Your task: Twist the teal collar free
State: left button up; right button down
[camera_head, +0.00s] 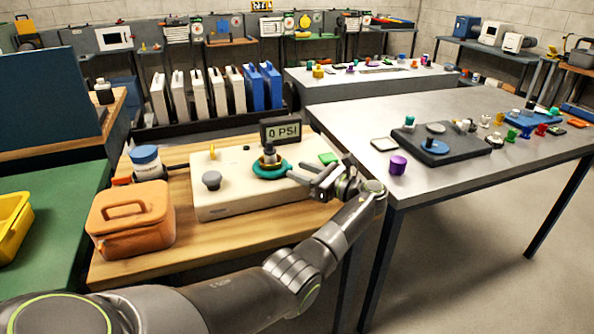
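The teal collar (271,168) is a ring around a dark and metal fitting (268,154) on top of a cream box-shaped unit (235,198). The unit sits on a wooden bench top. My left gripper (304,186) is just right of the collar, its fingers pointing left toward it. Its two fingers look apart, with nothing seen between them. I cannot tell whether a fingertip touches the collar. My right gripper is not in view.
A small display (281,132) reading 0 PSI stands behind the collar. A grey knob (211,180) and a green block (328,158) are on the unit. An orange case (131,221) and a blue-lidded jar (146,163) stand left. A metal table (440,180) with small parts is right.

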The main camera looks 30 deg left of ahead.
pick_arm(q)
jog(key=d, duration=0.6)
jog(key=shift+s+d+f+b, duration=0.1)
jog(key=shift+s+d+b, duration=0.1)
jog(key=shift+d+b, duration=0.15)
jog(key=d, duration=0.4)
jog(key=d+b, duration=0.1)
jog(key=d, duration=0.2)
jog(key=shift+s, duration=0.25)
jog(key=shift+s+d+b, duration=0.1)
jog(key=shift+d+b, duration=0.2)
jog(key=shift+d, duration=0.6)
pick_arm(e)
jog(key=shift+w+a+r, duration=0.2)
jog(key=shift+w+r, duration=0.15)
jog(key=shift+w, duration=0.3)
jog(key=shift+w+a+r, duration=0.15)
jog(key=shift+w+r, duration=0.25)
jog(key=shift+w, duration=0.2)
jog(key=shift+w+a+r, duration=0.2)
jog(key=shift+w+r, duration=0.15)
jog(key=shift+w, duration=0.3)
